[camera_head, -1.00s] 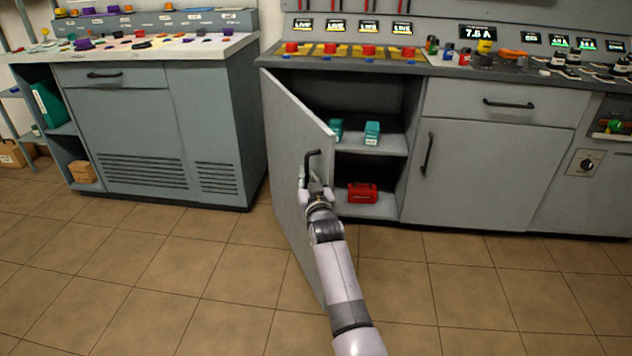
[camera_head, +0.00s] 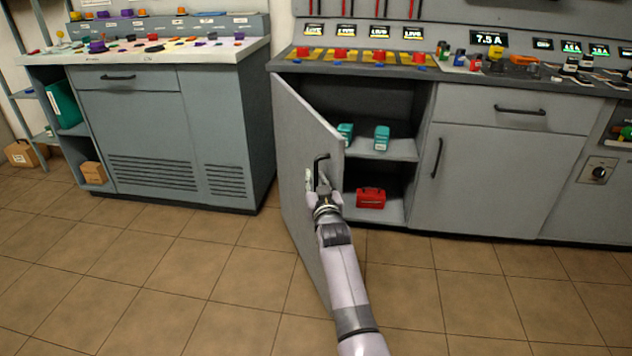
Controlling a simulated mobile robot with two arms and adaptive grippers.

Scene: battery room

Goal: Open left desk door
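The left desk door (camera_head: 301,160) of the right-hand grey desk stands swung open toward me, hinged at its left edge. Its black handle (camera_head: 319,171) is near the door's free edge. My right gripper (camera_head: 318,184) is at the handle's lower part; its fingers are small here and partly hidden, so whether they are closed on the handle is unclear. The opened compartment (camera_head: 385,185) shows two teal boxes on a shelf and a red box (camera_head: 370,197) below. My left gripper is out of view.
The right desk door (camera_head: 478,178) is closed, with a drawer (camera_head: 520,112) above it. Another desk (camera_head: 140,130) stands to the left, with a gap of floor before the open door. The tiled floor (camera_head: 150,270) in front is clear.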

